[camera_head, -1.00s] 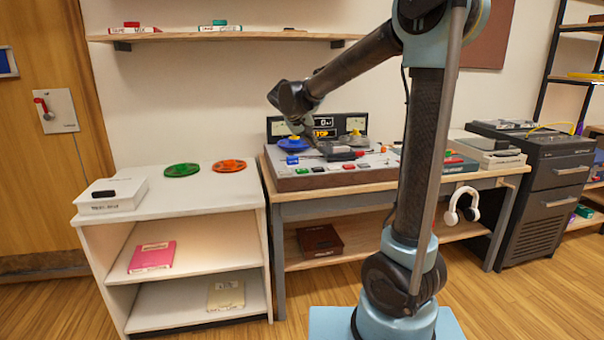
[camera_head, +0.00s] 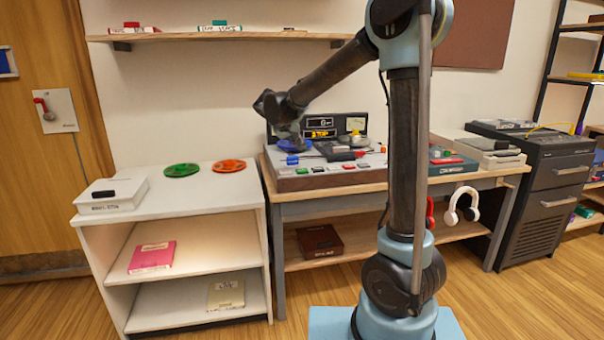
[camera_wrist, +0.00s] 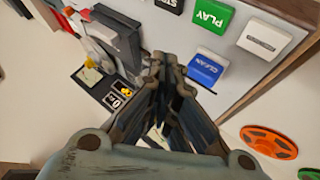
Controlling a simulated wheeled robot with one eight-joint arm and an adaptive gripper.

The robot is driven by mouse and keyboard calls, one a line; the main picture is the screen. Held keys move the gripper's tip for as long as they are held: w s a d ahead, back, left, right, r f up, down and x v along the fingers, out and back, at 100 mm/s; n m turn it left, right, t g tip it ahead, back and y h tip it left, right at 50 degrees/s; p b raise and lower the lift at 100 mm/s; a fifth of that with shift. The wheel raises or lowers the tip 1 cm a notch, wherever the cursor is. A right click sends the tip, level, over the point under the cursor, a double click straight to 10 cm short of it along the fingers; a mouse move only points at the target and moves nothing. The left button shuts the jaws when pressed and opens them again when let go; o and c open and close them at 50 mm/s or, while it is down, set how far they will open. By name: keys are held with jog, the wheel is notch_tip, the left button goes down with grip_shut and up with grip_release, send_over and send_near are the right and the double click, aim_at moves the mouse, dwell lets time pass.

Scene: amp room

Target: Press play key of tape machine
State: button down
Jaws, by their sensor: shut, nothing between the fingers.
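The tape machine (camera_head: 290,184) sits on the wooden bench, and its display (camera_head: 320,134) appears to read STOP. Its green PLAY key (camera_wrist: 212,14) shows at the top of the wrist view, between a black STOP key (camera_wrist: 171,4) and a white key (camera_wrist: 263,38). A blue CLEAN key (camera_wrist: 206,70) lies nearer my fingertips in that view. My gripper (camera_wrist: 168,62) is shut and empty. Its tips appear apart from the PLAY key, to the lower left of it in the picture. In the head view my gripper (camera_head: 296,138) is above the left part of the machine, by the blue reel.
A white shelf unit (camera_head: 195,264) stands left of the bench, with a green reel (camera_head: 181,170), an orange reel (camera_head: 229,166) and a white box (camera_head: 112,195) on top. A teal box (camera_head: 455,163) lies right of the machine. Headphones (camera_head: 462,203) hang at the bench front.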

aim_at(300, 170)
jog(key=shift+f, duration=3.3)
jog(key=shift+f, duration=0.15)
jog(key=shift+f, duration=0.2)
jog(key=shift+s+f, duration=0.1)
jog(key=shift+f, duration=0.4)
jog(key=shift+r, duration=0.95)
jog(key=shift+r, duration=2.5)
